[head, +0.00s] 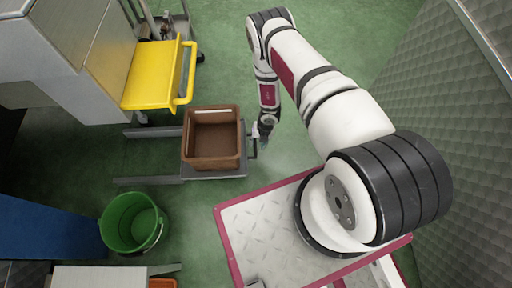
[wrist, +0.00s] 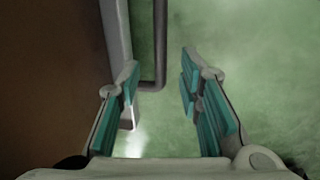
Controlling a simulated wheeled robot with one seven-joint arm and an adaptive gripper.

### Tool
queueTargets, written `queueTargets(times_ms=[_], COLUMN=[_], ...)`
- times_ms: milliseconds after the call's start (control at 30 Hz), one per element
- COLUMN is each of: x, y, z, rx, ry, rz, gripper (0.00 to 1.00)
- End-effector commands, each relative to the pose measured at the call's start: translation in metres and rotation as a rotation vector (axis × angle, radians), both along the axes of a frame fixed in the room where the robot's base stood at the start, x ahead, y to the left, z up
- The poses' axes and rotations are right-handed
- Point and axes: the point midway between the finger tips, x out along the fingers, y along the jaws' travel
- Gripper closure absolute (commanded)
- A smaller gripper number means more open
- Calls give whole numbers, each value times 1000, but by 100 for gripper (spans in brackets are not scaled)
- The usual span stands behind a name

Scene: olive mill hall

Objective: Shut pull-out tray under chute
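The pull-out tray (head: 215,174) is a grey plate extended to the right on two rails (head: 150,181). A brown crate (head: 213,162) stands on it and looks empty. A dark bar handle (head: 253,145) is on the tray's right edge, and it also shows in the wrist view (wrist: 160,45). My gripper (head: 264,139) is beside the handle at the tray's right side. In the wrist view my gripper (wrist: 160,88) is open, with the handle bar showing in the gap between its fingers. I cannot tell whether a finger touches it. A yellow chute-like piece (head: 152,78) is behind the crate.
A grey machine body (head: 75,55) stands at upper left. A green bucket (head: 132,222) stands on the floor in front of the rails. A blue panel (head: 45,232) is at lower left. Green floor is clear between the rails left of the crate.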

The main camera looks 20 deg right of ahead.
Motion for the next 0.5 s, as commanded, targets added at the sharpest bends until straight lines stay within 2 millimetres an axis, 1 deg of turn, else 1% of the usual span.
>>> queueTargets(times_ms=[33,200,333,500], x=[0,2,2,3], y=[2,5,7,7], z=[-12,-32,-39,-41], rx=[0,1,0,0], ry=[1,-1,0,-1], rz=[1,2,1,1], gripper=[67,67,67,67])
